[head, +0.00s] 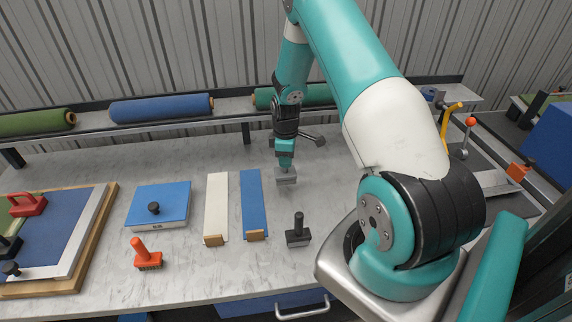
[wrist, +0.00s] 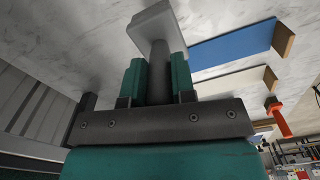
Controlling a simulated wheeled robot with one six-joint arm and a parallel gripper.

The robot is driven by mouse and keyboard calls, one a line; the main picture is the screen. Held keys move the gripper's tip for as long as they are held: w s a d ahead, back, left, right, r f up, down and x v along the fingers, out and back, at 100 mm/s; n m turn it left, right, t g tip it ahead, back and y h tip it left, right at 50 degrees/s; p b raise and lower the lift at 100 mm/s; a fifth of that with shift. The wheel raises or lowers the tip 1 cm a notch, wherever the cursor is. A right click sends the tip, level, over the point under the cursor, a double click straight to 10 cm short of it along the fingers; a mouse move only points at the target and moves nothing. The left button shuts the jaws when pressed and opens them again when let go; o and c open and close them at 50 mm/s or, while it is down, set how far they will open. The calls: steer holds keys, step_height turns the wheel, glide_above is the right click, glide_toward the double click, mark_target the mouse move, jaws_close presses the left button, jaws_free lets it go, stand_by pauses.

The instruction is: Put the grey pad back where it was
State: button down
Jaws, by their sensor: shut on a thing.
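The grey pad (head: 286,177) is a small light grey block with an upright grey handle. My gripper (head: 285,160) is shut on that handle, with the pad below it, over the marble table behind the blue strip and to its right. In the wrist view the pad (wrist: 152,25) is beyond the fingertips, and its handle runs between the two teal fingers of my gripper (wrist: 158,78). I cannot tell whether the pad touches the table.
A white strip (head: 216,200) and blue strip (head: 252,200) lie left of the pad. A black handled block (head: 298,237), orange brush (head: 147,256) and blue box (head: 160,205) stand nearby. A wooden-edged board (head: 105,215) is far left. Turf rolls (head: 162,107) lie along the back rack.

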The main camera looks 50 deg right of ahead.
mark_target(286, 171)
steer(key=shift+f+p, duration=0.6)
steer(key=shift+f, duration=1.5)
steer(key=shift+f, duration=0.1)
steer(key=c, duration=0.9)
jaws_free()
steer(key=shift+c, duration=0.2)
